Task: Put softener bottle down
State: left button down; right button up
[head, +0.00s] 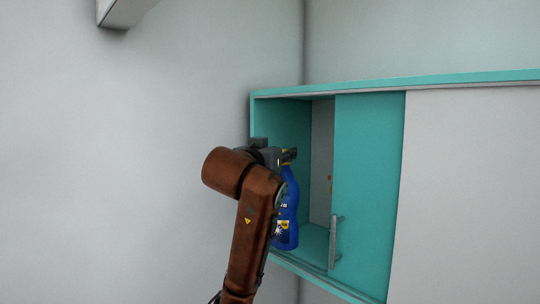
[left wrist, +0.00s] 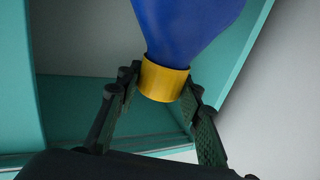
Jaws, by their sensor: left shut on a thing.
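The softener bottle (head: 288,208) is blue with a yellow cap and a label low on its side. It hangs upright at the open left end of the turquoise cabinet (head: 318,242). My left gripper (head: 289,156) is shut on the bottle's top. In the left wrist view the gripper fingers (left wrist: 160,88) stand on either side of the yellow cap (left wrist: 163,82), below the blue body (left wrist: 185,28). My arm hides part of the bottle's left side. I cannot tell whether the bottle's base touches the cabinet floor. My right gripper is not in view.
A turquoise door panel (head: 368,180) with a vertical metal handle (head: 334,242) covers the cabinet just right of the opening. A pale panel (head: 465,190) covers the part further right. The wall (head: 150,130) left of the cabinet is bare.

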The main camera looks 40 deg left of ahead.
pick_arm(q)
jog(key=w+d+p, duration=0.4)
jog(key=w, duration=0.9)
notch_tip(320, 180, down, 7)
jog(key=p, duration=0.1)
jog(key=shift+w+d+r, duration=0.15)
jog(key=shift+d+r, duration=0.05)
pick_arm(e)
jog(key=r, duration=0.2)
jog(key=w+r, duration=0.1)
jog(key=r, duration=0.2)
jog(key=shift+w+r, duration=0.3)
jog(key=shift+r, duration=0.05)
pick_arm(q)
jog(key=shift+d, duration=0.1)
jog(key=c, duration=1.7)
grip_release()
jog(key=shift+f, duration=0.3)
jog(key=shift+o, duration=0.4)
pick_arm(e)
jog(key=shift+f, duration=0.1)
pick_arm(q)
jog(key=shift+r, duration=0.15)
